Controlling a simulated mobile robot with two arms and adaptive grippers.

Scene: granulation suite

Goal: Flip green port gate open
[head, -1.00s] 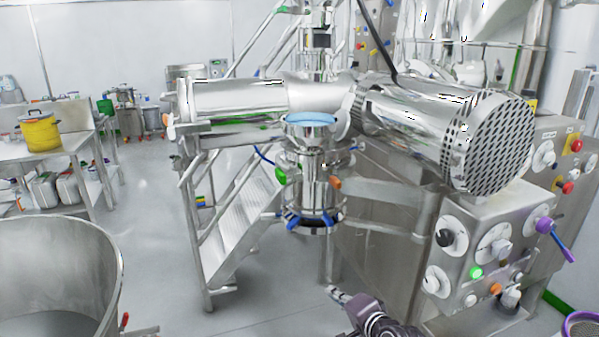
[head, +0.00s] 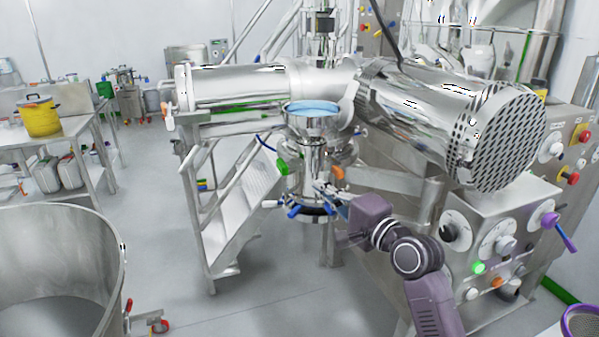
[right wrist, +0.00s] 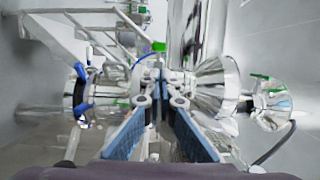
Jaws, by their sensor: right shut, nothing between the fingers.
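The green port gate (head: 282,167) is a small green piece on the left side of the steel port body (head: 312,160), under the pale blue-topped funnel (head: 312,108). It also shows in the right wrist view (right wrist: 158,46), beyond the fingertips. I cannot tell its hinge position. My right gripper (head: 322,190) is in front of the lower port body, right of the green gate and slightly lower, apart from the gate. Its fingers are shut and empty; they point at the body in the right wrist view (right wrist: 159,92). My left gripper is not in view.
An orange piece (head: 337,173) sits on the port body's right side, close to my right gripper. Blue clamps (head: 293,210) ring the bottom. A control panel (head: 490,235) with knobs stands at right.

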